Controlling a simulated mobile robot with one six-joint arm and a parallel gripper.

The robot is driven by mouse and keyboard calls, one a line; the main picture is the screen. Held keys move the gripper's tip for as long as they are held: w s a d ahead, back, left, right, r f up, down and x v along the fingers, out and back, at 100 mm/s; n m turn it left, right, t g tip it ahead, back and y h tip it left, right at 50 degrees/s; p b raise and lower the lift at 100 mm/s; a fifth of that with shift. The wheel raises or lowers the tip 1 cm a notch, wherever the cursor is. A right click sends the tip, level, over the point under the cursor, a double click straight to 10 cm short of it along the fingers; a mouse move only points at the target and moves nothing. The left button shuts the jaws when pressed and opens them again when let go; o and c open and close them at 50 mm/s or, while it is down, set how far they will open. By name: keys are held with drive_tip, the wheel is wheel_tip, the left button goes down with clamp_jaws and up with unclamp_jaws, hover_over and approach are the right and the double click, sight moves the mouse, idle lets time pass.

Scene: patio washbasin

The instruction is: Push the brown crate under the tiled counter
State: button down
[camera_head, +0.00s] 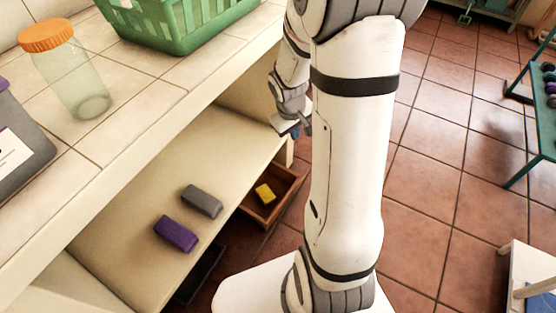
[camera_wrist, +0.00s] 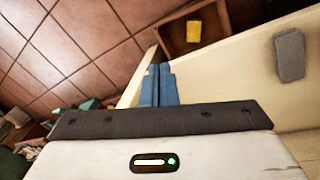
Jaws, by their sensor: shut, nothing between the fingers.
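The brown crate (camera_head: 284,183) stands on the floor, partly below the shelf of the tiled counter (camera_head: 165,115), with its right part sticking out past the shelf edge. A yellow block (camera_head: 265,193) lies in it. The crate also shows at the top of the wrist view (camera_wrist: 176,47), with the yellow block (camera_wrist: 193,31) inside. My gripper (camera_head: 297,131) is shut and empty, beside the shelf's edge and above the crate. Its blue fingers (camera_wrist: 159,84) lie together in the wrist view, apart from the crate. The crate's far left side is hidden under the shelf.
A grey block (camera_head: 202,201) and a purple block (camera_head: 176,233) lie on the shelf (camera_head: 130,260). A jar (camera_head: 75,80) and a green basket (camera_head: 185,30) stand on the counter. A dark tray (camera_head: 201,275) sits below the shelf. Tiled floor (camera_head: 440,150) is open at right.

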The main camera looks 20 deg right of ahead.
drive_tip(key=w+d+f+n+y+p, duration=0.15)
drive_tip(key=d+f, duration=0.25)
drive_tip(key=f, duration=1)
drive_tip(key=w+d+f+n+y, duration=0.1)
drive_tip(key=d+f+n, duration=0.25)
drive_tip(key=f, duration=1.05)
drive_tip(key=s+a+f+t+y, duration=0.15)
drive_tip(key=s+f, duration=0.25)
drive_tip(key=f, duration=0.5)
drive_tip(key=w+a+f+b, duration=0.4)
drive_tip(key=w+f, duration=0.1)
drive_tip(key=f, duration=0.5)
drive_tip(key=shift+b, duration=0.35)
drive_tip(key=shift+w+g, duration=0.1)
drive_tip(key=shift+g, duration=0.15)
